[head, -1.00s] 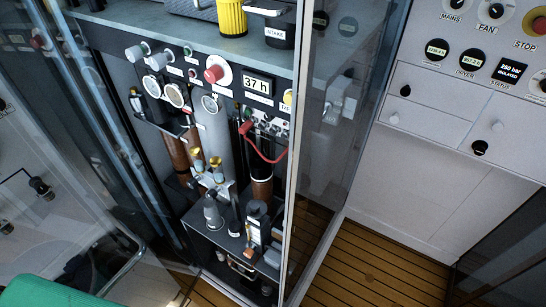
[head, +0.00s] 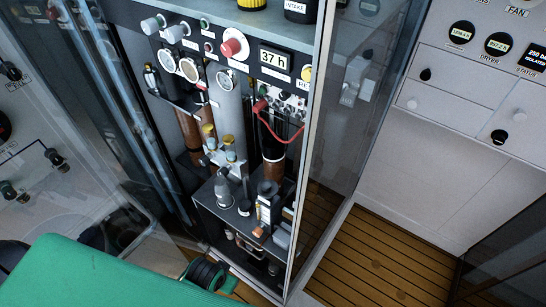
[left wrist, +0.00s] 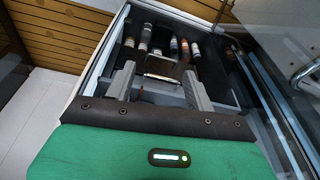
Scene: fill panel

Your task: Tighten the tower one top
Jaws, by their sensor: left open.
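A glass-fronted cabinet holds brown upright columns, one at the left (head: 187,130) and one at the right (head: 272,150), with a grey cylinder (head: 226,110) between them. The right column has dark fittings near its top and a red hose (head: 290,140) beside it. I cannot read which column is tower one, and the column tops are partly hidden by gauges and fittings. My left gripper (left wrist: 158,74) shows in the left wrist view with its two grey fingers apart and nothing between them. My green left arm (head: 90,270) is at the lower left in the head view. My right gripper is not in view.
A panel above the columns carries gauges, knobs and a 37 h display (head: 274,57). A metal-edged glass door (head: 335,130) stands to the right. Several small bottles (left wrist: 160,45) lie beyond my left fingers. A black ridged round thing (head: 205,272) is near my green arm.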

